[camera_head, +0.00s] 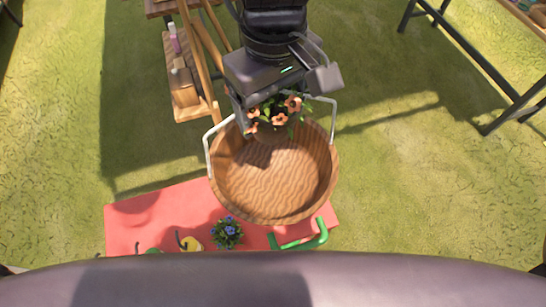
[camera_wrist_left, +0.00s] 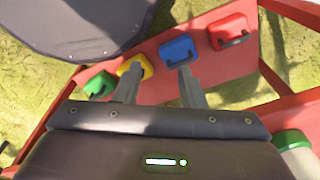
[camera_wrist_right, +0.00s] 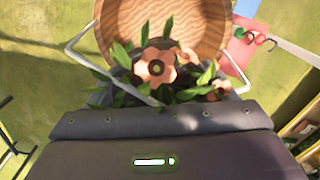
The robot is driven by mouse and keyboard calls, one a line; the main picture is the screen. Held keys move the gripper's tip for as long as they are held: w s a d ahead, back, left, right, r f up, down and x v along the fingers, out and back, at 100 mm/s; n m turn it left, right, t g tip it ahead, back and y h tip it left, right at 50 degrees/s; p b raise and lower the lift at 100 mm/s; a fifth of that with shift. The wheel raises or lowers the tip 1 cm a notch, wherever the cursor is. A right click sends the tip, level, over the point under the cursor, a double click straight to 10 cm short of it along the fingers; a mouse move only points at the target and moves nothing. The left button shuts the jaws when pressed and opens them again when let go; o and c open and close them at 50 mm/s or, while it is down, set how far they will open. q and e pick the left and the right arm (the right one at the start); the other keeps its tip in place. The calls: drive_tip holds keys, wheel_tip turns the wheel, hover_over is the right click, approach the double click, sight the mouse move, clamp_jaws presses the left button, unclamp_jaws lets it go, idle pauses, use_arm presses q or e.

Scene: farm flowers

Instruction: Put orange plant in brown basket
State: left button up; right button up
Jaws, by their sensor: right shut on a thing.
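The orange plant (camera_head: 280,111), with orange flowers and green leaves, is at the far rim of the brown basket in the head view. It also fills the middle of the right wrist view (camera_wrist_right: 157,67). My right gripper (camera_head: 262,100) is shut on it; the leaves and flowers hide the fingertips. The brown basket (camera_head: 270,185) is a round wooden tub with white handles, and its visible inside is empty. I cannot tell whether the plant touches it. My left gripper (camera_wrist_left: 160,85) shows only in its wrist view, open and empty, above the red table.
The red table (camera_head: 150,212) stands below the basket. A blue-flowered plant (camera_head: 227,232), a yellow can (camera_head: 190,243) and a green-handled item (camera_head: 300,240) are along its near side. Wooden shelves (camera_head: 182,85) stand at upper left, a dark-legged table (camera_head: 470,50) at upper right. Grass lies between.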

drive_tip(key=f+p, duration=0.1)
drive_tip(key=f, duration=0.8)
drive_tip(key=s+f+p, duration=0.1)
drive_tip(key=f, duration=0.4)
drive_tip(key=shift+f+p, duration=0.3)
drive_tip(key=shift+f, duration=0.05)
wheel_tip(320, 180, down, 3)
drive_tip(key=shift+s+r, duration=0.1)
drive_tip(key=shift+s, duration=0.05)
drive_tip(key=shift+w+f, duration=0.2)
drive_tip(key=shift+f, duration=0.05)
use_arm(q)
drive_tip(key=r, duration=0.1)
drive_tip(key=s+r, duration=0.1)
drive_tip(key=r, duration=0.1)
drive_tip(key=shift+s+r, duration=0.1)
drive_tip(key=shift+s, duration=0.25)
use_arm(e)
drive_tip(key=shift+s, duration=0.1)
drive_tip(key=shift+f, duration=0.15)
drive_tip(key=o, duration=1.2)
drive_tip(key=shift+c, duration=0.2)
